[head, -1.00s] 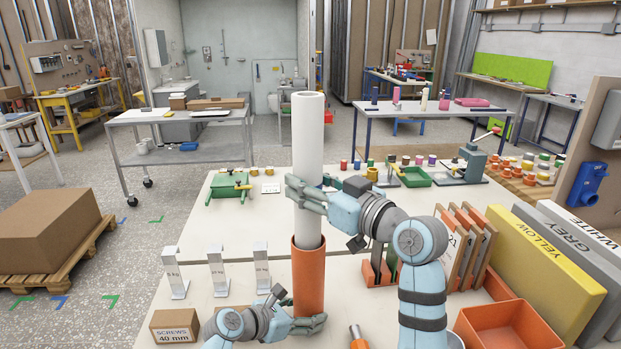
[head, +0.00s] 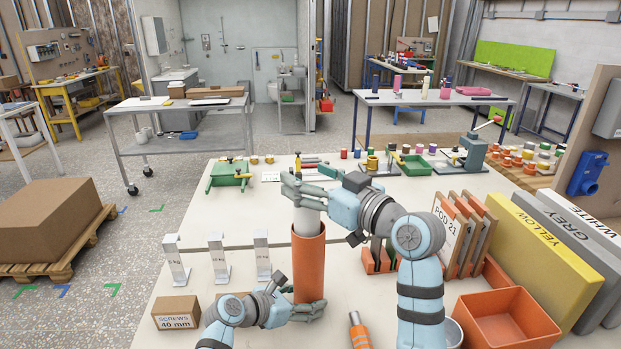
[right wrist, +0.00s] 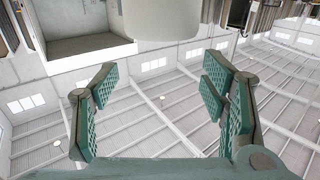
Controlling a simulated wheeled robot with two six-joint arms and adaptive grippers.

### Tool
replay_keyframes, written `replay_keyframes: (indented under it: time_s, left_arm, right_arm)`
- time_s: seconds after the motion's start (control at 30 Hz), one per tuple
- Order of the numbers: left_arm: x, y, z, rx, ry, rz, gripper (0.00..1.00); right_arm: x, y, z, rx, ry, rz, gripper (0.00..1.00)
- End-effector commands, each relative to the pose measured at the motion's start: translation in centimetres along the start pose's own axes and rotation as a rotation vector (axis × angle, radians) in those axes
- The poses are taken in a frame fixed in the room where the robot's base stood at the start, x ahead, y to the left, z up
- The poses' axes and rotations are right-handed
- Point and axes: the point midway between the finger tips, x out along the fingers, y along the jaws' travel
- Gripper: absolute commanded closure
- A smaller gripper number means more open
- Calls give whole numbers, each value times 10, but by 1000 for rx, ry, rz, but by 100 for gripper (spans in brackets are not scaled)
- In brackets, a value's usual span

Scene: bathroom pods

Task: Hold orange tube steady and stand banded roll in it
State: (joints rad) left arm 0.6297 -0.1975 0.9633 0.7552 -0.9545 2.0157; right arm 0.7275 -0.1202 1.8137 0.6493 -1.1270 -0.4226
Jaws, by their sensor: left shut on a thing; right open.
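The orange tube (head: 309,262) stands upright on the near table. My left gripper (head: 316,311) is shut on it low down, near its base. The white roll (head: 306,221) stands upright in the tube, with only a short length showing above the rim. Any band on it is not visible. My right gripper (head: 298,190) is open around the roll's upper end, and its fingers partly hide that end. In the right wrist view the roll (right wrist: 160,17) shows at the top, beyond the two spread fingers of my right gripper (right wrist: 160,88).
Three metal brackets (head: 218,258) and a screws box (head: 177,312) stand to the left. Clipboards (head: 453,230), an orange bin (head: 507,320) and a yellow slab (head: 545,252) are to the right. An orange-and-grey tool (head: 358,330) stands in front.

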Motion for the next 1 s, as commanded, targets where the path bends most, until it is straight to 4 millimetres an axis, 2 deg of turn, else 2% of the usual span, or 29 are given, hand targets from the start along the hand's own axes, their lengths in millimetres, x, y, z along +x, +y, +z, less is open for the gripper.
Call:
replay_keyframes:
  time_s: [0.13,0.23,0.5,0.63,0.73,1.0]
  left_arm:
    - [0,0,0,0,-1,0,69]
    - [0,0,0,0,0,0,69]
    - [0,0,0,0,0,0,69]
    - [0,0,0,0,0,0,69]
    - [0,0,0,0,-1,0,69]
    - [0,0,0,0,-1,0,69]
  right_arm:
    - [-2,0,1,0,-1,1,33]
    - [-15,2,1,-1,-1,3,33]
    - [-87,1,1,-6,-2,4,33]
    - [-112,2,1,-4,-3,3,33]
    - [-119,0,0,-2,-1,1,33]
    - [-120,0,0,1,0,0,33]
